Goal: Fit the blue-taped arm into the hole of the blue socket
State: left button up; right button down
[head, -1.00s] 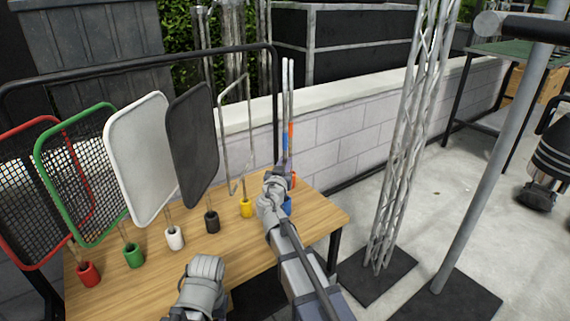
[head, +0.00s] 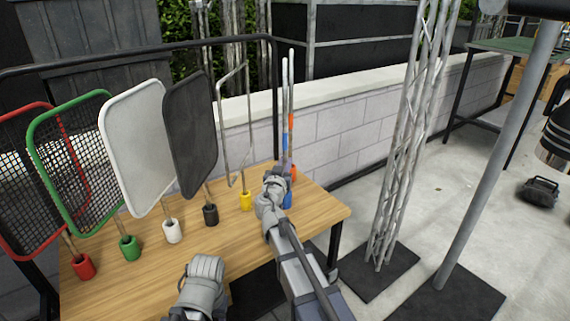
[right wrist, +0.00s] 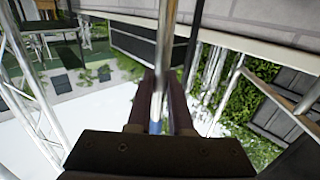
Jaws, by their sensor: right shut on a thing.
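The blue-taped arm is a thin, upright grey metal rod with a blue band (head: 284,142). My right gripper (head: 279,178) is shut on it, with the fingers mostly hidden behind my wrist. The rod also shows between the two dark fingers in the right wrist view (right wrist: 163,60). The blue socket (head: 287,201) is on the table just right of my right wrist, which partly covers it. The rod's lower end is hidden, so I cannot tell whether it is in the hole. My left wrist is low in the head view, and its fingers are out of sight.
An orange-banded rod (head: 291,122) stands close behind, by the orange socket (head: 293,172). The yellow socket (head: 246,200) with a wire frame and the black socket (head: 210,214) with a dark panel are left on the wooden table (head: 150,262). A lattice truss (head: 405,150) stands right.

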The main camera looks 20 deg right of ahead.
jog(key=shift+f, duration=0.15)
dwell(0.5)
jog(key=c, duration=0.7)
grip_release()
jog(key=shift+c, duration=0.2)
jog(key=shift+s, duration=0.15)
jog(key=v, duration=0.7)
jog(key=shift+s+a, duration=0.2)
jog(key=shift+s, duration=0.05)
